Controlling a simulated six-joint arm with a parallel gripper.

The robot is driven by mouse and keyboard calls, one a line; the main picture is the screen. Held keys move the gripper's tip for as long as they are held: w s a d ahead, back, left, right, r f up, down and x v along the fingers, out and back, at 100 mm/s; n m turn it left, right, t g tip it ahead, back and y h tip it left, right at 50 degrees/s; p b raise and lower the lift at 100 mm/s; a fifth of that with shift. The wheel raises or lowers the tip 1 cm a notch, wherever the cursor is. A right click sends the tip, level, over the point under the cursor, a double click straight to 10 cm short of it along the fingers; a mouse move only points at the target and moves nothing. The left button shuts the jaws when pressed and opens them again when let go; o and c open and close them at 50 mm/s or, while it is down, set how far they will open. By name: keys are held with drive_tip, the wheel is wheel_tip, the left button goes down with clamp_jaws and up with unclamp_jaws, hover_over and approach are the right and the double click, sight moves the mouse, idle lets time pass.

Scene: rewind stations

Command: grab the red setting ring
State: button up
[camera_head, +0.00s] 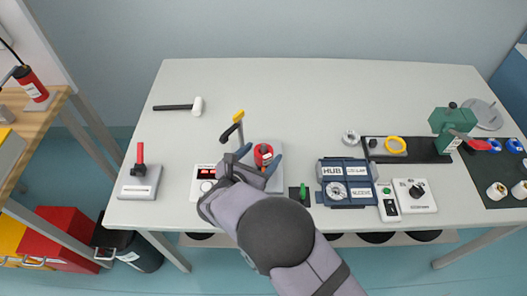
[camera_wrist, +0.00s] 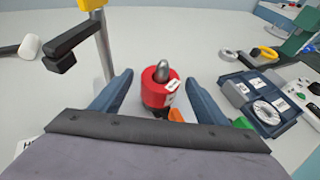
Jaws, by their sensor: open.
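The red setting ring (camera_head: 263,153) sits on a grey-white station near the front middle of the table. In the wrist view the red ring (camera_wrist: 158,90) is around a grey metal post (camera_wrist: 161,70) with a rounded tip and carries a small white label. My gripper (camera_wrist: 160,92) is open, with one blue finger on each side of the ring and visible gaps between. In the head view my gripper (camera_head: 262,160) reaches over the station from the front, and my arm hides part of it.
A black arm on a yellow-topped post (camera_head: 238,116) stands just left of the ring. A white box with a red display (camera_head: 205,172) is at left. A green-knobbed block (camera_head: 300,194) and a blue tray (camera_head: 345,203) lie at right.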

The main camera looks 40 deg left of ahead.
drive_tip(key=shift+x, duration=1.2)
drive_tip(key=shift+c, duration=0.6)
drive_tip(key=c, duration=1.2)
drive_tip(key=shift+r, duration=0.15)
